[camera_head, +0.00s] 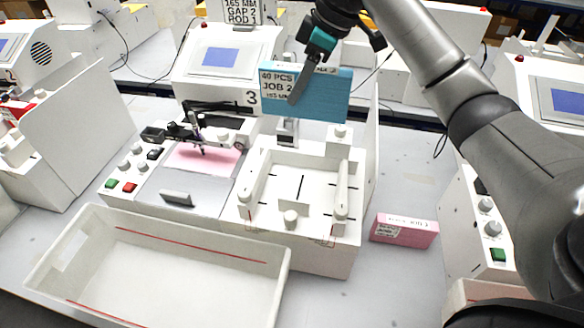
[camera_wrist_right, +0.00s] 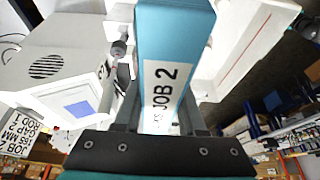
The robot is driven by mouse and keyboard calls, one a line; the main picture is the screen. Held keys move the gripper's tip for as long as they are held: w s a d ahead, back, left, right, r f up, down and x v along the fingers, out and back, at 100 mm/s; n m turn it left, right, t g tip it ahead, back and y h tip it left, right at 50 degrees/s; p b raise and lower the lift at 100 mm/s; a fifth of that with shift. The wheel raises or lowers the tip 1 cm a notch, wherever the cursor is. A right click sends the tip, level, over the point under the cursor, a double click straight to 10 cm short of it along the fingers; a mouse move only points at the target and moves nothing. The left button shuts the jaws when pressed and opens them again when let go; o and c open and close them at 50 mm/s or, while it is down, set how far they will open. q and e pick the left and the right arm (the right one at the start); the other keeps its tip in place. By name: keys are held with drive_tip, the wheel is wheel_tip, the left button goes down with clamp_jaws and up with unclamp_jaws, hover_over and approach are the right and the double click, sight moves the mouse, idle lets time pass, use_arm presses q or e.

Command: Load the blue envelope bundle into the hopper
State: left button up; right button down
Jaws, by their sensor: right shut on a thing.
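The blue envelope bundle (camera_head: 325,97) has a white label reading "40 PCS JOB 2". My right gripper (camera_head: 300,88) is shut on it and holds it raised behind and above the hopper (camera_head: 285,205). In the right wrist view the bundle (camera_wrist_right: 178,50) sits between the fingers of my right gripper (camera_wrist_right: 160,118), its "JOB 2" label facing the camera. The hopper is a white open bay with low posts and dark lines on its floor; no envelopes show in it. My left gripper is not in view.
A pink bundle (camera_head: 404,230) lies on the table right of the hopper. A white tray (camera_head: 190,225) with red lines stands front left, empty. The plotter bed holds a pink sheet (camera_head: 203,157) under a pen carriage. A tall white panel stands at the hopper's right side.

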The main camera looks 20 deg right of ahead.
sight(299, 115)
drive_tip(key=f, duration=0.6)
drive_tip(key=shift+s+f, duration=0.2)
drive_tip(key=shift+f, duration=0.05)
wheel_tip(299, 115, down, 13)
drive_tip(key=shift+b, duration=0.55)
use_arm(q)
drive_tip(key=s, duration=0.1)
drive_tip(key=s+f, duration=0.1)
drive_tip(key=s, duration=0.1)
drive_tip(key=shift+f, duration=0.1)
use_arm(e)
drive_tip(key=shift+w+f, duration=0.1)
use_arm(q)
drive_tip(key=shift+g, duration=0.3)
use_arm(e)
drive_tip(key=shift+c, duration=2.4)
unclamp_jaws()
drive_tip(key=shift+f, duration=0.1)
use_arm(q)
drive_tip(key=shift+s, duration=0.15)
